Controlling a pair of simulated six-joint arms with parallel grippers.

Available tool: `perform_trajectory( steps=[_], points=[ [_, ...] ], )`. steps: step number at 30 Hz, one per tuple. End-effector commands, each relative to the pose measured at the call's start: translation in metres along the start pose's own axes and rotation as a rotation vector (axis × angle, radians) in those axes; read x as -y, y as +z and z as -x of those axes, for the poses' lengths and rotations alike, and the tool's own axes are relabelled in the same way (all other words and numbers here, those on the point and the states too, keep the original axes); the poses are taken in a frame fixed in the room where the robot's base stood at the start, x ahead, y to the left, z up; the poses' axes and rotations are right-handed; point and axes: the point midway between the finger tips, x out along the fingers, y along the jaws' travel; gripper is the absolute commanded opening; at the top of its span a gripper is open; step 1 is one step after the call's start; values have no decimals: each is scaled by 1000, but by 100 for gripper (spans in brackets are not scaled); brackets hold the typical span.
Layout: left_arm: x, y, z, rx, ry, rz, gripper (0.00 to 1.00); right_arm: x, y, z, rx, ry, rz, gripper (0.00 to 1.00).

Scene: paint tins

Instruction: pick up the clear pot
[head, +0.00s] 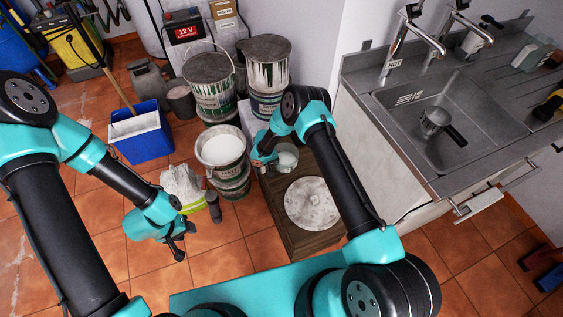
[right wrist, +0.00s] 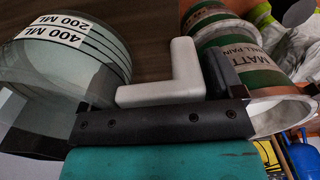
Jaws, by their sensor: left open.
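The clear pot (head: 285,157) stands on the dark wooden box, beside my right gripper (head: 262,155). In the right wrist view the clear pot (right wrist: 105,45) fills the upper left, with 200 ML and 400 ML labels. A white L-shaped handle (right wrist: 185,75) runs out from its side. The handle lies between the fingers of my right gripper (right wrist: 160,90), which look wide apart; the left finger is partly lost against the pot. My left gripper (head: 183,242) is open and empty above the tiled floor, left of the box.
The wooden box (head: 298,236) also bears a round, paint-stained white disc (head: 312,203). An open tin of white paint (head: 221,150) stands left of it, with more tins (head: 268,75) behind. A blue bucket (head: 141,134) is further left. The sink (head: 430,120) is right. Floor in front is clear.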

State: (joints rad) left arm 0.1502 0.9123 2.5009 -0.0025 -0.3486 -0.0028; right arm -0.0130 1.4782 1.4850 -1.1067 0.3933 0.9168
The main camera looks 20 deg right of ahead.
Motion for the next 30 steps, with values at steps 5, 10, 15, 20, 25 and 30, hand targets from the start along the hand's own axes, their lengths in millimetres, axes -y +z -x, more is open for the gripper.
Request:
perform_trajectory(
  steps=[5, 10, 15, 20, 25, 30],
  points=[
    [0, 0, 0, 0, 0, 0, 43, 0, 0, 0, 0, 0, 0, 68],
    [0, 0, 0, 0, 0, 0, 43, 0, 0, 0, 0, 0, 0, 52],
    [0, 0, 0, 0, 0, 0, 43, 0, 0, 0, 0, 0, 0, 37],
    [0, 0, 0, 0, 0, 0, 43, 0, 0, 0, -1, 0, 1, 37],
    [0, 0, 0, 0, 0, 0, 43, 0, -1, 3, -1, 0, 1, 37],
    [0, 0, 0, 0, 0, 0, 43, 0, -1, 15, -3, 1, 0, 37]
  ],
)
